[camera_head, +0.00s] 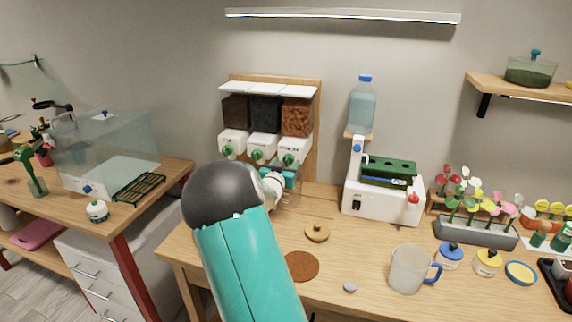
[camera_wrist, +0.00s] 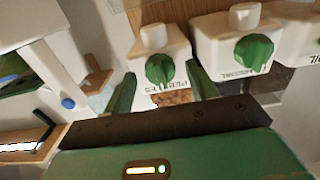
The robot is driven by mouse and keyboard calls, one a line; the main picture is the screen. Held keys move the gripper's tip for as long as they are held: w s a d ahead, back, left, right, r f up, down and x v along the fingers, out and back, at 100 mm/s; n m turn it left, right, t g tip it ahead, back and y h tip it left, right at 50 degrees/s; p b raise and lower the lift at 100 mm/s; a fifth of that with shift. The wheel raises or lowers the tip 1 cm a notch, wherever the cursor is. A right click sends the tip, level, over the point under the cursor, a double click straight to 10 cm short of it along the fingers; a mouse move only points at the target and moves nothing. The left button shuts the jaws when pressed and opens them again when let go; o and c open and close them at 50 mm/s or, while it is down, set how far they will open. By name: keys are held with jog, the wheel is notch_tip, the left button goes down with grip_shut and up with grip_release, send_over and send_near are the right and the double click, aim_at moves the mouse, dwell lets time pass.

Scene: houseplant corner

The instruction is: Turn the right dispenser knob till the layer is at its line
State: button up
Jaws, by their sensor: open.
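Three dispensers stand against a wooden back board. The right dispenser (camera_head: 297,118) has a hopper of brown chunks and a white body with a green knob (camera_head: 288,158). In the wrist view, which looks upside down, this knob (camera_wrist: 160,70) is the leftmost one. My gripper (camera_wrist: 157,75) is open, with one green finger on each side of this knob. I cannot tell whether the fingers touch it. In the head view, my gripper (camera_head: 283,176) is just below the dispensers. My arm hides the space under the spouts, and I see neither the layer nor its line.
The middle knob (camera_wrist: 254,52) is close beside my gripper in the wrist view. A white machine (camera_head: 380,200) with a blue-capped bottle (camera_head: 362,105) stands to the right. A cork lid (camera_head: 317,232), brown disc (camera_head: 301,266) and clear jug (camera_head: 408,270) are on the table (camera_head: 350,240).

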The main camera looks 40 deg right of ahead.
jog(key=shift+w+d, duration=0.15)
jog(key=shift+d, duration=0.1)
jog(key=c, duration=1)
